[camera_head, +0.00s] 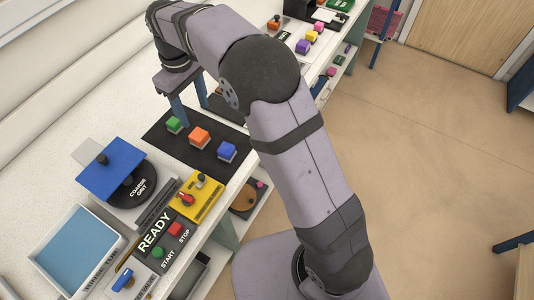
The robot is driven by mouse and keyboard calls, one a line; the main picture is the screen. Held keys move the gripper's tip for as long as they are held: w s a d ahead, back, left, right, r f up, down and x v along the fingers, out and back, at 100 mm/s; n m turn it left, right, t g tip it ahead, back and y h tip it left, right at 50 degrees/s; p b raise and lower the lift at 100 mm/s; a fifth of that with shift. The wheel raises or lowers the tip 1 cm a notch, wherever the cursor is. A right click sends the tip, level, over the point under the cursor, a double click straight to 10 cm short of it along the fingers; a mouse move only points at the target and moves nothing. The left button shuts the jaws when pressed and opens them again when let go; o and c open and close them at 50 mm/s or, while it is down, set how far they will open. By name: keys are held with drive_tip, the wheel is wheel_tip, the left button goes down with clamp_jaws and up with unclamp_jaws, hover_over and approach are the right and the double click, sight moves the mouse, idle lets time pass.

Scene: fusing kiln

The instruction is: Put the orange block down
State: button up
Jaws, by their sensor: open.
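The orange block (199,136) rests on a black mat (190,157), between a green block (174,124) on its left and a blue block (227,151) on its right. Each block seems to have a pale base. My gripper (191,112) is behind the orange block in the picture, with its two blue-grey fingers pointing down. The fingers are spread apart and nothing shows between them. The left fingertip appears close to the green block; I cannot tell whether it touches. My forearm hides part of the mat's right side.
In front of the mat are a blue plate on a round coarse grit disc (137,188), a yellow switch box (196,196), a READY panel (155,233) and a tray of blue liquid (78,250). More coloured blocks (303,46) lie farther back. The bench's left strip is clear.

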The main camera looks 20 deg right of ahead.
drive_tip(key=s+d+f+m, duration=0.3)
drive_tip(key=s+d+m, duration=0.1)
drive_tip(key=s+d, duration=0.5)
drive_tip(key=s+d+f+m, duration=0.4)
drive_tip(key=s+d, duration=0.6)
drive_tip(key=s, duration=0.4)
drive_tip(key=shift+s+m, duration=0.25)
drive_tip(key=shift+m, duration=0.05)
